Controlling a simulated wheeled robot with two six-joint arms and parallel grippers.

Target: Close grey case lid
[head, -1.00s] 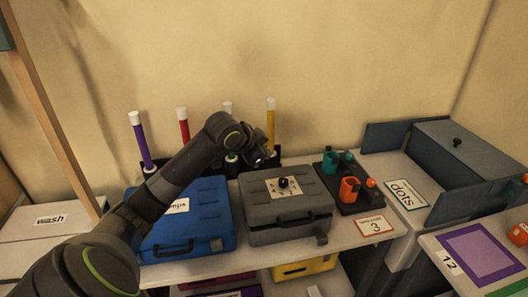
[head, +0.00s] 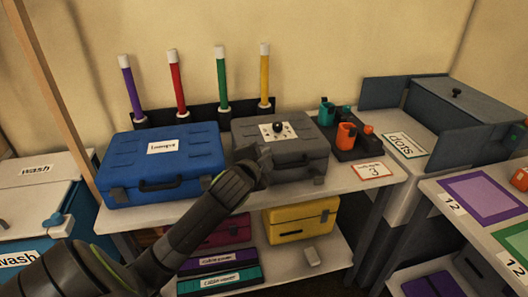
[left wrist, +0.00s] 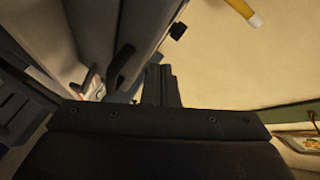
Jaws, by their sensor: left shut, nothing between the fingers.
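The grey case (head: 308,150) stands on the upper shelf, right of the blue case. Its lid lies down flat on the base, with a white label and a black knob (head: 278,127) on top. Its right front latch shows; its left front part is hidden behind my left gripper. My left gripper (head: 262,160) is shut and empty at the case's front left edge; I cannot tell if it touches. In the left wrist view the shut fingers (left wrist: 162,86) are beside the grey case (left wrist: 145,25) and its dark handle (left wrist: 121,68). My right gripper is not in view.
The blue case (head: 165,160) stands close on the left. Upright coloured sticks in a black rack (head: 200,115) stand behind. A black tray with cups (head: 355,150) and a card marked 3 (head: 368,173) are at right. A yellow case (head: 300,222) is on the lower shelf.

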